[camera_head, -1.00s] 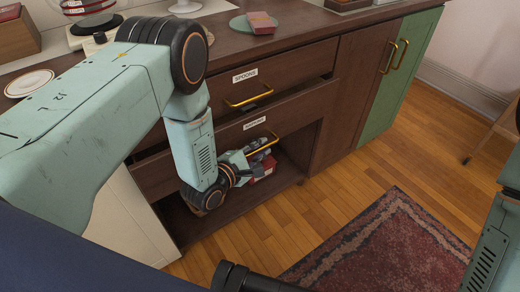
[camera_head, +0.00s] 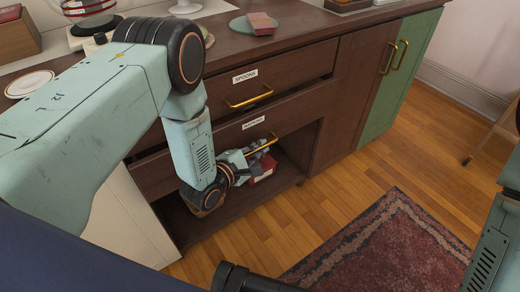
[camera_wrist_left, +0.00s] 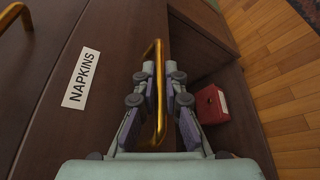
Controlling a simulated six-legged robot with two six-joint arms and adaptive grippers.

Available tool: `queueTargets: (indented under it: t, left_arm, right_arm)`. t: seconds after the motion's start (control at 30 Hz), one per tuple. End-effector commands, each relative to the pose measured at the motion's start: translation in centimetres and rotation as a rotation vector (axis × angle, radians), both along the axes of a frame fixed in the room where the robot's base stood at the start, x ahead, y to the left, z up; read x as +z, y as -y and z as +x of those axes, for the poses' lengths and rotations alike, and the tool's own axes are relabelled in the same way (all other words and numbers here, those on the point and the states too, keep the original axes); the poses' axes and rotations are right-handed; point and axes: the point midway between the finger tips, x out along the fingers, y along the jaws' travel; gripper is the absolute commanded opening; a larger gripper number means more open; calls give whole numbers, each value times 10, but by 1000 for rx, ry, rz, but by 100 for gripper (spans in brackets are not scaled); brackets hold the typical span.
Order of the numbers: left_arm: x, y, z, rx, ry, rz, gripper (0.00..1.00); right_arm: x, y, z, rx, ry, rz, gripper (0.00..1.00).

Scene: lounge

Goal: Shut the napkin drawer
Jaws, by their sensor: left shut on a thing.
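The napkin drawer (camera_head: 285,121) is the lower dark wooden drawer, with a NAPKINS label that reads clearly in the left wrist view (camera_wrist_left: 81,78). How far its front stands out is hard to tell. Its brass bar handle (camera_wrist_left: 158,128) lies between the fingers of my left gripper (camera_wrist_left: 161,75), which is shut on it. In the head view my left gripper (camera_head: 257,153) is at this handle, its fingers small and partly hidden. My right gripper cannot be seen; only part of my right arm shows at the right edge.
Above is the SPOONS drawer (camera_head: 300,77) with its own handle. A red box (camera_head: 262,168) sits in the open niche below. A green door (camera_head: 402,75) is to the right. The wooden floor and rug (camera_head: 385,245) in front are clear.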

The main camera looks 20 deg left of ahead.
Motion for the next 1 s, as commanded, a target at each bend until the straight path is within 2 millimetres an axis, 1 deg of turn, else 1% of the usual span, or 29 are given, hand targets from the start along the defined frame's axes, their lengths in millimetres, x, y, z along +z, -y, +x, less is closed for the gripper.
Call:
queueTargets:
  t: [0.1, 0.23, 0.5, 0.53, 0.63, 0.9, 1.0]
  left_arm:
    - [0, -14, 12, 5, 5, -1, 0]
    - [0, -28, 21, 5, 4, 1, 0]
    - [2, -30, 23, 7, 5, 1, 0]
    - [2, -30, 23, 9, 6, 1, 11]
    - [2, -30, 23, 9, 6, 1, 20]
    - [1, -29, 22, 5, 4, 1, 20]
    - [1, -30, 18, 5, 2, 1, 20]
  right_arm:
    - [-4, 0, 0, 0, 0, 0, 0]
    - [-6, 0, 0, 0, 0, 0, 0]
    - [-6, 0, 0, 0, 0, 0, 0]
    - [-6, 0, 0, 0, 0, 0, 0]
    - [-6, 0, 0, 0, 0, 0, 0]
    - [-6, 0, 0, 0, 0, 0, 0]
    - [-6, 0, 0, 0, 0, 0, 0]
